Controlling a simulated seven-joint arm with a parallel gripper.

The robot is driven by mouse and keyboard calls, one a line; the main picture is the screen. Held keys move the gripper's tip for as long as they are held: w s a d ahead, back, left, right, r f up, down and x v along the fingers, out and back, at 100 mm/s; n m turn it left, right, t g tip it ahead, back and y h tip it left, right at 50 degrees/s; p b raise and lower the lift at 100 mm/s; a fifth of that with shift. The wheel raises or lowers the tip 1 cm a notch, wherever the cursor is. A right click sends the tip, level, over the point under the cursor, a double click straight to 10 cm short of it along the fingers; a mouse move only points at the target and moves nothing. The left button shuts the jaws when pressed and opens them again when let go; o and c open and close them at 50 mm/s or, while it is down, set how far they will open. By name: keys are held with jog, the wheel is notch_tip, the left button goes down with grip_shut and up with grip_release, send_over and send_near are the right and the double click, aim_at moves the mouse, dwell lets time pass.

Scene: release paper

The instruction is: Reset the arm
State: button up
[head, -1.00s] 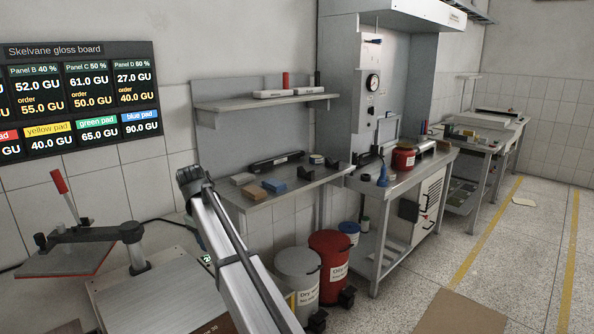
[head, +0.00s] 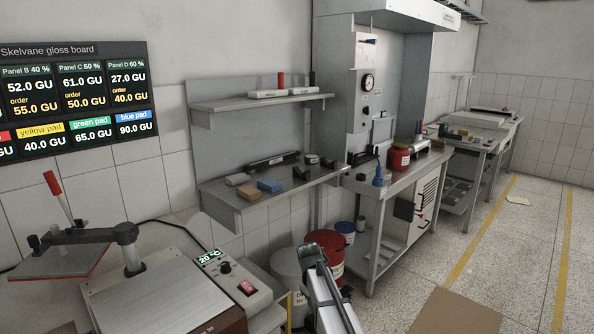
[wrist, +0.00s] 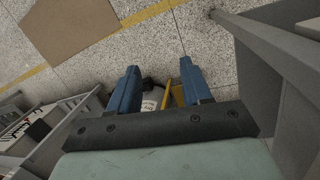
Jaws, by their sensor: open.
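My gripper (wrist: 160,78) shows in the wrist view with its two blue fingers spread apart and nothing between them. It points down toward the speckled floor, with a white bin (wrist: 152,98) visible beyond the gap between the fingers. In the head view my arm (head: 332,298) rises from the bottom edge, right of centre, in front of the bins. The gripper's fingers cannot be made out in the head view.
A hot press (head: 150,300) with a red-handled lever stands at lower left. A wall shelf unit (head: 250,200) holds small blocks. A red bin (head: 325,240) stands behind my arm. A workbench (head: 400,185) is to the right. Open floor (head: 520,240) lies at right.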

jog(key=s+d+f+m+g+y, duration=0.1)
jog(key=s+d+f+m+g, duration=0.15)
jog(key=s+f, duration=0.95)
jog(key=s+d+f+m+g, duration=0.1)
jog(key=s+d+f, duration=0.3)
jog(key=s+f, duration=0.75)
jog(key=s+d+f+m+g, duration=0.1)
jog(key=s+f, duration=0.3)
jog(key=s, duration=0.5)
jog(key=s+d+f+m+g+y, duration=0.1)
jog(key=s+f, duration=0.3)
jog(key=s, duration=0.5)
jog(key=s+d+f+m+g, duration=0.1)
jog(key=s+f, duration=0.3)
jog(key=s, duration=0.6)
jog(key=shift+f, duration=0.25)
